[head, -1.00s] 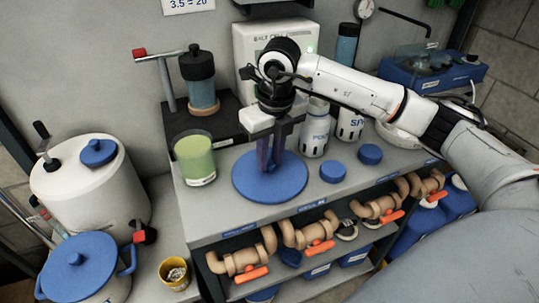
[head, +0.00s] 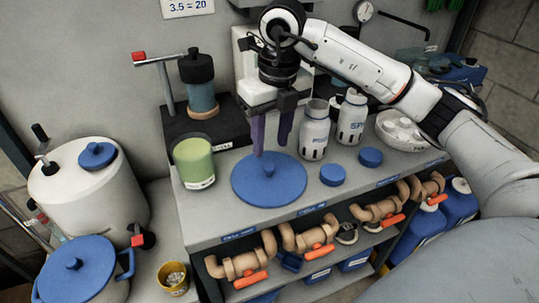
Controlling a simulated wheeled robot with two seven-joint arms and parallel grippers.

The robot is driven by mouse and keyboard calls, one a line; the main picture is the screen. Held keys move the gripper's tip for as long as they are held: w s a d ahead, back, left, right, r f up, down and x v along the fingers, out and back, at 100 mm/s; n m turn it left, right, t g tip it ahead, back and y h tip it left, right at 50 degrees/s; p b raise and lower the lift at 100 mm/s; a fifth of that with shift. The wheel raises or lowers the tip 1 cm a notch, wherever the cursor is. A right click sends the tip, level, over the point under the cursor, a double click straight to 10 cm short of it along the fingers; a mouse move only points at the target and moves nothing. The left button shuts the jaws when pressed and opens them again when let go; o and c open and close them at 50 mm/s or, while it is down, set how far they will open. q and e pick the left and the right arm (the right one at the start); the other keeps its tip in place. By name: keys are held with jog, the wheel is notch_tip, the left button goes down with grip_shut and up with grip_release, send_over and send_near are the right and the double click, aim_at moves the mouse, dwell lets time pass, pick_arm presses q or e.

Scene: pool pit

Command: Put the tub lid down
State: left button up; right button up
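The tub lid (head: 269,185) is a flat blue disc with a small knob in its middle. It lies flat on the grey bench top (head: 222,212), near the front edge. My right gripper (head: 271,148) is open above the lid, with its two purple fingers apart and nothing between them. The fingertips are above the lid's knob and clear of it. My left gripper is not in view.
A green tub (head: 194,163) stands left of the lid. Two small blue caps (head: 333,175) lie to its right, with white bottles (head: 315,135) behind. A bowl (head: 400,130) stands farther right. Pipe fittings (head: 310,235) sit on the shelf below.

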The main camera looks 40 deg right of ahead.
jog(key=r, duration=0.5)
jog(key=shift+s+r, duration=0.25)
jog(key=shift+s, duration=0.1)
